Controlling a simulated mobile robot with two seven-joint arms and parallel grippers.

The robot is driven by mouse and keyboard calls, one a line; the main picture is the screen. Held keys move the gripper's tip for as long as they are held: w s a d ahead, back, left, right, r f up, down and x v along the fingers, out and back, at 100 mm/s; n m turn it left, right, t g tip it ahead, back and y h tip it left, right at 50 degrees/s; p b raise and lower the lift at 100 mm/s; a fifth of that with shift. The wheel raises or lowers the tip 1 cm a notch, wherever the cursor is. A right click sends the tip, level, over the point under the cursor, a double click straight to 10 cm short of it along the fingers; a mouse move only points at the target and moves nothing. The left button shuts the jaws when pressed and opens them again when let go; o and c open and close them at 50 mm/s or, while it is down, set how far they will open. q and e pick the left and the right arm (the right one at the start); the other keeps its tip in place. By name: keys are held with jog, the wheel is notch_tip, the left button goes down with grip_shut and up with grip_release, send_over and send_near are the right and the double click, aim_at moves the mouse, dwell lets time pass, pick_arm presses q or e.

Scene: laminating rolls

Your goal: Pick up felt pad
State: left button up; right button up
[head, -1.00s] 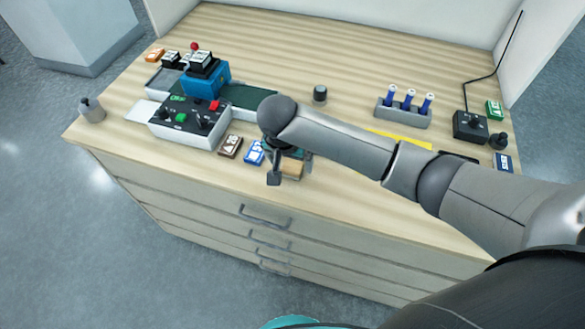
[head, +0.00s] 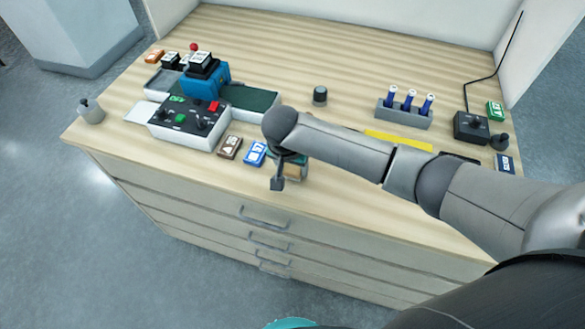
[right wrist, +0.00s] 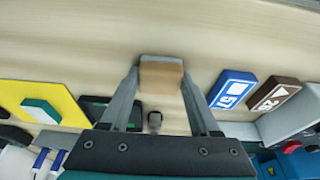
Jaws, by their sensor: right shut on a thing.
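The felt pad is a small block with a tan, wood-like body and a grey layer along one side. In the right wrist view, the felt pad (right wrist: 161,76) sits between the two fingers of my right gripper (right wrist: 160,80), which is shut on it. In the head view, the felt pad (head: 293,171) is partly hidden by my right gripper (head: 290,172) near the front edge of the counter. I cannot tell whether it touches the counter.
A blue block (head: 255,153) and a brown block (head: 229,147) lie left of the gripper. Beyond them stand a control box (head: 185,137) and a blue machine (head: 197,85). A rack (head: 404,115) holds blue-and-white tubes. A yellow sheet (head: 400,141) lies behind my arm.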

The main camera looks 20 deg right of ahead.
aim_at(292, 168)
jog(key=c, duration=0.5)
jog(key=shift+c, duration=0.2)
notch_tip(292, 168, up, 20)
jog(key=p, duration=0.3)
